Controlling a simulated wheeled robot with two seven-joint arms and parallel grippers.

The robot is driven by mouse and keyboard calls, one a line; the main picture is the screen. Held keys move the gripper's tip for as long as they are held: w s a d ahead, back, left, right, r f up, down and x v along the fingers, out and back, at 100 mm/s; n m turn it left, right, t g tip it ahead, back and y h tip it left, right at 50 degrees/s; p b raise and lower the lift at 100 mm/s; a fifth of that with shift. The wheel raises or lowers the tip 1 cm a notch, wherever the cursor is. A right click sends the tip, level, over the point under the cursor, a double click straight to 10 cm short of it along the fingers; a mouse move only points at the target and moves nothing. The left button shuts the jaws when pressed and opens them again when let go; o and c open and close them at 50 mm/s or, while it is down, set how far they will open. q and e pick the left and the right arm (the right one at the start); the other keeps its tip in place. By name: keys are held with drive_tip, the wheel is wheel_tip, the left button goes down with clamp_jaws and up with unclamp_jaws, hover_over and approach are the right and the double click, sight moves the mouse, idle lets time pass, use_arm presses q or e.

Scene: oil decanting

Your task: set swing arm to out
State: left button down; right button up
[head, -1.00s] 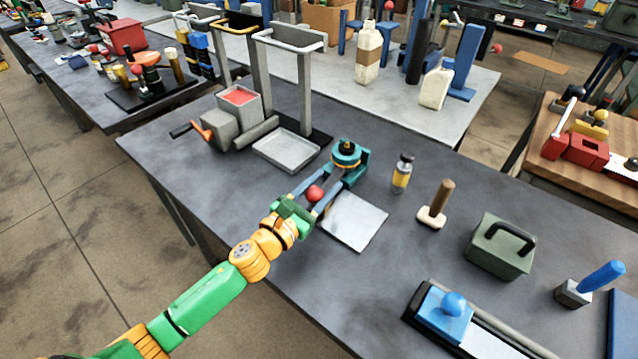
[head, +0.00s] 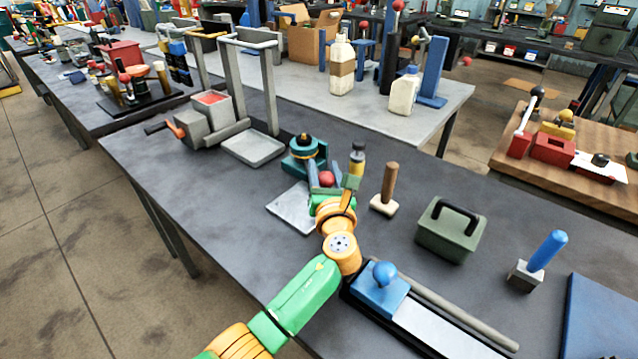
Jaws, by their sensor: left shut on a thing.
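The swing arm's teal base (head: 304,150) stands on the grey workbench. A red ball knob (head: 327,179) is at the arm's outer end. The arm points down and right from the base, and its bar is partly hidden by my gripper. My left gripper (head: 332,182) is shut on the knob, with a finger on either side of it. A flat pale plate (head: 290,208) lies on the bench to the left of the knob. My right gripper is not in view.
A small bottle with yellow contents (head: 357,160) stands just right of my gripper, close to it. A wooden-handled stamp (head: 388,186), a green box (head: 450,229) and a blue-knobbed slide (head: 381,287) are farther right. A grey tray (head: 252,149) lies left.

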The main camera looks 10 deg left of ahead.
use_arm(q)
drive_tip(key=shift+w+d+r+n+y, duration=0.1)
drive_tip(key=shift+w+d+n+y, duration=0.1)
drive_tip(key=shift+d+n+y, duration=0.15)
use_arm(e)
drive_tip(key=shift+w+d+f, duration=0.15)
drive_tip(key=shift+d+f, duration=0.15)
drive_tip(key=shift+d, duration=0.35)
use_arm(q)
drive_tip(key=c, duration=0.5)
unclamp_jaws()
drive_tip(key=shift+d, duration=0.1)
drive_tip(key=shift+o, duration=0.6)
drive_tip(key=shift+w, duration=0.2)
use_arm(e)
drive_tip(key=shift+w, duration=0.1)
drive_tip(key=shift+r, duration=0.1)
